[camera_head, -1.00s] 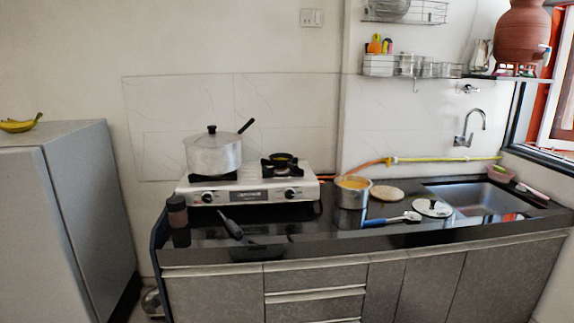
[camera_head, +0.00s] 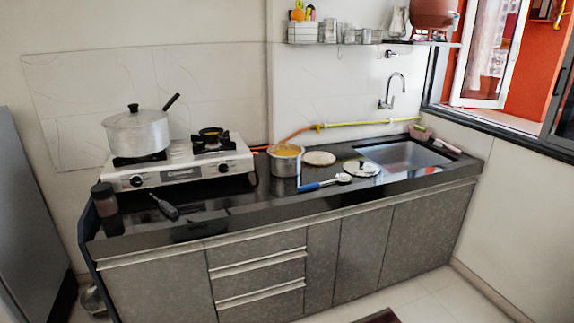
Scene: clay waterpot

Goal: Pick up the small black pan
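A lidded silver pot (camera_head: 137,133) with a black handle stands on the left burner. A dark handle (camera_head: 165,207) lies on the black counter in front of the stove. A dark round shape (camera_head: 201,229) near it may be another black pan, but it blends with the glossy counter and I cannot tell. Neither of my grippers is in view.
A dark jar (camera_head: 103,198) stands at the counter's left end. A pot of yellow food (camera_head: 286,160), a flat round board (camera_head: 319,158), a lid (camera_head: 361,168) and a blue-handled utensil (camera_head: 325,182) lie toward the sink (camera_head: 404,156). Floor (camera_head: 430,290) shows at lower right.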

